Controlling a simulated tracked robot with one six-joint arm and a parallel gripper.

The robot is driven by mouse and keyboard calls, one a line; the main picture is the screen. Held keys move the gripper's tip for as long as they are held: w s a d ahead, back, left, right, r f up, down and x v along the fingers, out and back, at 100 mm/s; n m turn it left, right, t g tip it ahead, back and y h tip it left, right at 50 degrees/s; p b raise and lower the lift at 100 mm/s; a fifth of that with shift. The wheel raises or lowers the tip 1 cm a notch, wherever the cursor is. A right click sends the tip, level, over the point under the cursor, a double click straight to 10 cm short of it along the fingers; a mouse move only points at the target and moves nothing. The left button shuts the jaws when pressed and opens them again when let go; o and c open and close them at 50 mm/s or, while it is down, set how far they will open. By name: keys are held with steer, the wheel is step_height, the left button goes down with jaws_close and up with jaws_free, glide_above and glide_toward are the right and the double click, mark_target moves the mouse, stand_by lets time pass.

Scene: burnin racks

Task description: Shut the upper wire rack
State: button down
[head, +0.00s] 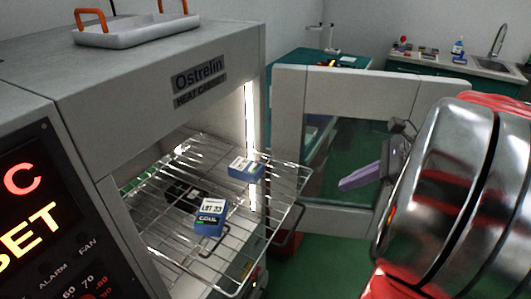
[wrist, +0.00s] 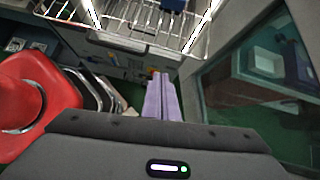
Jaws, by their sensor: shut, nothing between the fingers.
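The upper wire rack (head: 169,219) is pulled part way out of the heat cabinet (head: 163,103) in the head view. Its front edge sticks out past the opening. Two blue boxes lie on it: one labelled COIL (head: 210,217) and another (head: 246,168) nearer the back right. The rack (wrist: 140,22) also shows at the top of the wrist view. My gripper (head: 345,185) has purple fingers and is shut and empty, to the right of the rack and apart from it. In the wrist view the fingers (wrist: 162,80) point toward the rack's front.
The cabinet's windowed door (head: 287,150) stands open to the right, behind my gripper. A white tray with orange handles (head: 140,30) sits on the cabinet top. A control panel (head: 40,215) is at left.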

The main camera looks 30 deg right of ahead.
steer(key=shift+s+d+r+m+t, duration=0.1)
steer(key=shift+s+d+m+t, duration=0.1)
steer(key=shift+d+m, duration=0.3)
steer(key=shift+s+d+r+m+t, duration=0.1)
steer(key=shift+s+d+m, duration=0.15)
steer(key=shift+d, duration=0.45)
steer(key=shift+w+f, duration=0.1)
steer(key=shift+f, duration=0.05)
steer(key=w+a+r+x, duration=0.1)
steer(key=r+x, duration=0.1)
steer(key=x, duration=1)
steer(key=shift+w+a+f, duration=0.2)
steer(key=shift+w+a, duration=0.05)
steer(key=shift+w, duration=0.35)
